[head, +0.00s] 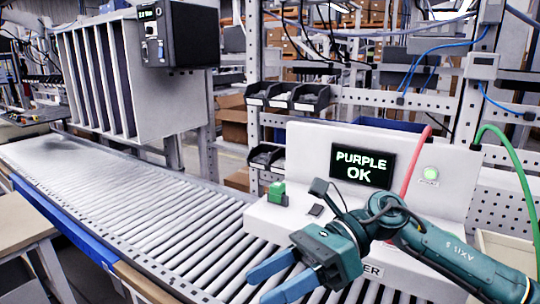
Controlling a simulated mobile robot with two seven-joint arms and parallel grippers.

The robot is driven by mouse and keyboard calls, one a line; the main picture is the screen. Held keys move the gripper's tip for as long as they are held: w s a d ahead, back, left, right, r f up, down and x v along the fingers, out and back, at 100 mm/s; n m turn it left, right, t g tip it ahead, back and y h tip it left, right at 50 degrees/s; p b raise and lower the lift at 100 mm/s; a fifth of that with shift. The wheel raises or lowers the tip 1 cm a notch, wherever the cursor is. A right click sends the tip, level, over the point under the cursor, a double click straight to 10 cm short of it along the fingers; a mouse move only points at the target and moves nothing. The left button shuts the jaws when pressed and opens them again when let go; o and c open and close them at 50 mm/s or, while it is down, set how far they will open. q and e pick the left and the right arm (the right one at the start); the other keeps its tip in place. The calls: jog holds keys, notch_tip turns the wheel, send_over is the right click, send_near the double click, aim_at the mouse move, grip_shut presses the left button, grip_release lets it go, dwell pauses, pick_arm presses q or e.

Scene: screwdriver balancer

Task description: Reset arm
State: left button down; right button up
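My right arm comes in from the lower right, and its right gripper (258,287) hangs over the roller conveyor (150,215) in front of the tester station. Its two blue fingers are spread apart, with nothing seen between them. My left gripper is not in view. The pale tester station (310,150) has a dark screen (362,170) reading "PURPLE OK" in light green letters. A round green light (431,173) glows to the right of the screen. My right arm hides part of the station's front and its label.
A green block-like part (277,192) sits on the station's left end. Red and green hoses (520,165) run on the right. Black bins (311,97) hang on a rack behind. A slatted grey unit (130,75) stands over the conveyor's far side. The visible rollers are clear.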

jog(key=w+d+f+n+t+h, duration=0.1)
jog(key=w+d+f+n+t, duration=0.2)
jog(key=f+n+t, duration=0.8)
jog(key=w+d+f+n+t+h, duration=0.25)
jog(key=f+n+t, duration=0.35)
jog(key=n+t, duration=1)
jog(key=s+d+f+m+g+h, duration=0.3)
jog(key=s+f, duration=0.4)
jog(key=f, duration=0.3)
jog(key=s+d+f+m+g+h, duration=0.4)
jog(key=s+d+f+g, duration=0.2)
jog(key=f, duration=0.5)
jog(key=shift+s+d+g, duration=0.15)
jog(key=shift+s+g, duration=0.45)
jog(key=shift+g, duration=0.1)
